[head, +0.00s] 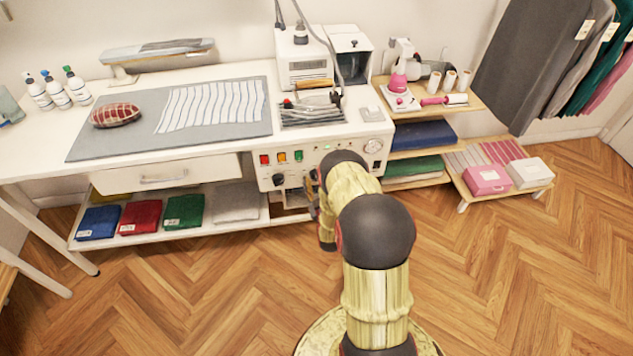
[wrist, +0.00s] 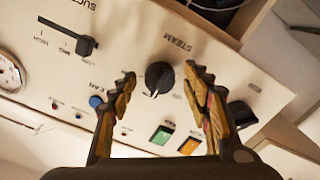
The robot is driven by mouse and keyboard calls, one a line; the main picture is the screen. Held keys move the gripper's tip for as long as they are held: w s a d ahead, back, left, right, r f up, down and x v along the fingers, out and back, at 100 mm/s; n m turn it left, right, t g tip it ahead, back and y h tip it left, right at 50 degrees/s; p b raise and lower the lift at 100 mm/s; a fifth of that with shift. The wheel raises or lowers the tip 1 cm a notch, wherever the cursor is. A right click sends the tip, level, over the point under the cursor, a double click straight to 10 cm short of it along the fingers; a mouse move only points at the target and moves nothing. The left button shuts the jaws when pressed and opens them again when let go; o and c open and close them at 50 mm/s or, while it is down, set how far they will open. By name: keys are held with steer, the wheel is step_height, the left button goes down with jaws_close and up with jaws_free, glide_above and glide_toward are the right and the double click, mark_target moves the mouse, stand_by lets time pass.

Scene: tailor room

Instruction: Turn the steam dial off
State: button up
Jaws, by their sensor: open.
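The steam dial (wrist: 160,76) is a round black knob on the cream control panel (wrist: 125,60), beside the printed word STEAM in the wrist view. A pale pointer mark on it points toward the lower edge of that picture. The small labels around it are too blurred to read. My gripper (wrist: 160,82) is open, with one finger on each side of the dial; I cannot tell whether either touches it. In the head view my gripper (head: 313,192) is at the panel front (head: 318,153), and my arm hides much of that area, including the dial.
Beside the dial are green (wrist: 160,135) and orange (wrist: 190,145) buttons, another black knob (wrist: 243,115) and a suction slider (wrist: 87,45). A gauge (head: 374,146) is at the panel's right. Shelves with folded cloth (head: 184,211) lie below the table. The floor in front is clear.

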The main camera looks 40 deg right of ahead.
steer(key=c, duration=0.3)
steer(key=c, duration=0.7)
steer(key=shift+c, duration=0.8)
